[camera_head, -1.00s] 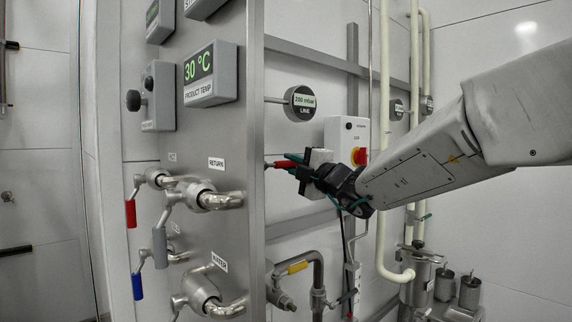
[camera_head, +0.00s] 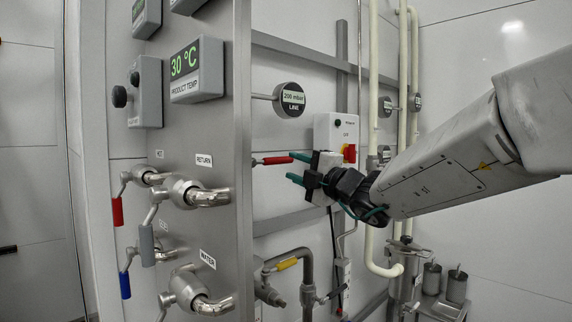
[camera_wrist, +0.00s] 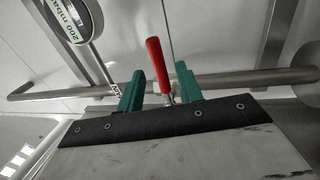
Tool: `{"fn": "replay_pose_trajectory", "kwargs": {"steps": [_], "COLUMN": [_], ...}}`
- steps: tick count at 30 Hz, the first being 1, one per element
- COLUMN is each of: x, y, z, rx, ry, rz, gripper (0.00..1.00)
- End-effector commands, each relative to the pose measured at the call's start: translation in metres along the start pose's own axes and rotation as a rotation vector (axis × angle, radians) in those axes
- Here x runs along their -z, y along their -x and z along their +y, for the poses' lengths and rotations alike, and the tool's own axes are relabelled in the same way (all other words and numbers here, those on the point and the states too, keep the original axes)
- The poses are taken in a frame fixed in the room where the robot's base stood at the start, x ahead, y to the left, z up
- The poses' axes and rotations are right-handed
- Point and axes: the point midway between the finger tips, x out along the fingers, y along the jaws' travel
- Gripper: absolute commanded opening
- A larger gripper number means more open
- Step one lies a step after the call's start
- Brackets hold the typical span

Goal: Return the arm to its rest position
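My gripper (camera_head: 297,169) is at the middle of the head view, its two green fingers spread apart and pointing left. A red valve handle (camera_head: 277,160) lies just left of the fingertips, outside the grip in this view. In the wrist view my gripper (camera_wrist: 158,92) shows both green fingers apart, with the red handle (camera_wrist: 158,65) between them in the picture and nothing visibly clamped. My arm reaches in from the right edge of the head view.
The steel panel (camera_head: 215,120) with several valves and a temperature display (camera_head: 197,70) stands at the left. A round line gauge (camera_head: 289,99) and a switch box (camera_head: 336,135) are behind the gripper. Cream pipes (camera_head: 375,230) run vertically behind my arm.

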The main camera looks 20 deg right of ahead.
Motion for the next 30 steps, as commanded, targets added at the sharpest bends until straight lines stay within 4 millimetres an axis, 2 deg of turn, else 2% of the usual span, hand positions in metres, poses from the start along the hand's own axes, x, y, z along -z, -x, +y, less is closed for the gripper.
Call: {"fn": "replay_pose_trajectory", "kwargs": {"steps": [3,6,23,26,29,30], "x": [-0.001,0.0,-0.001,0.004,0.023,0.034], "y": [0.015,0.021,0.023,0.023,0.027,0.031], "z": [0.0,0.0,0.0,-0.002,-0.02,-0.031], "rx": [0.0,0.001,0.0,0.004,0.046,0.064], "ry": [0.002,0.0,0.039,0.182,0.473,0.621], "rz": [-0.003,-0.001,0.0,0.021,0.124,0.188], "gripper": [0.36,0.36,0.36,0.36,0.36,0.36]}}
